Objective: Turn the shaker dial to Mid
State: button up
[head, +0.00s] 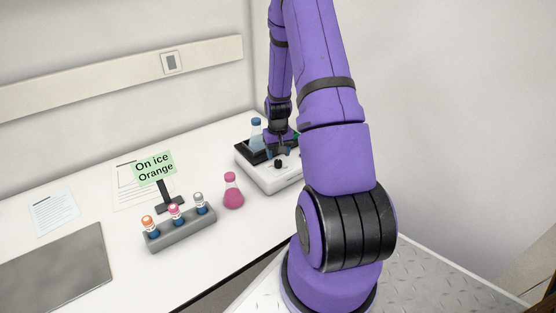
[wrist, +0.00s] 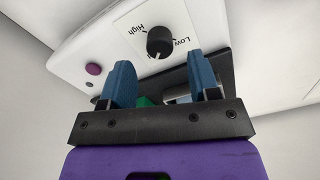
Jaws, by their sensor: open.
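The white shaker (head: 262,178) stands on the bench in the head view, with its black dial (head: 278,164) on the front. The wrist view shows the dial (wrist: 160,41) on a panel marked High to its left and Low to its right. A pale mark shows at the dial's lower edge in that view; any lettering there is mostly hidden, so the exact setting is unclear. My gripper (wrist: 160,66) is open, its two blue fingers apart and empty. In the wrist view the fingertips are just below the dial. In the head view my gripper (head: 279,151) is just above and behind it.
A flask of blue liquid (head: 256,134) stands on the shaker's dark platform. A pink flask (head: 233,191) stands left of the shaker. A grey rack (head: 181,231) of capped vials and an "On ice Orange" sign (head: 154,168) are further left. A purple button (wrist: 93,69) is on the shaker panel.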

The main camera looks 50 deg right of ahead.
aim_at(278, 161)
notch_tip(278, 161, up, 6)
jog(key=shift+r, duration=0.25)
dwell(0.6)
jog(key=s+a+r+n+t+h, duration=0.1)
jog(key=a+r+n, duration=0.1)
jog(key=a+r, duration=0.8)
jog(key=a+r+n+t, duration=0.1)
jog(key=a+r, duration=0.6)
jog(key=r, duration=0.6)
jog(key=s+a+r+n+t, duration=0.1)
jog(key=s+a+r, duration=0.4)
jog(key=s+a, duration=0.2)
jog(key=s+a+r+n+t+y, duration=0.1)
jog(key=s+a+r+n+t, duration=0.1)
jog(key=s+a+r, duration=0.4)
jog(key=s+a, duration=0.1)
jog(key=s, duration=0.4)
jog(key=shift+r, duration=0.2)
jog(key=shift+w, duration=0.1)
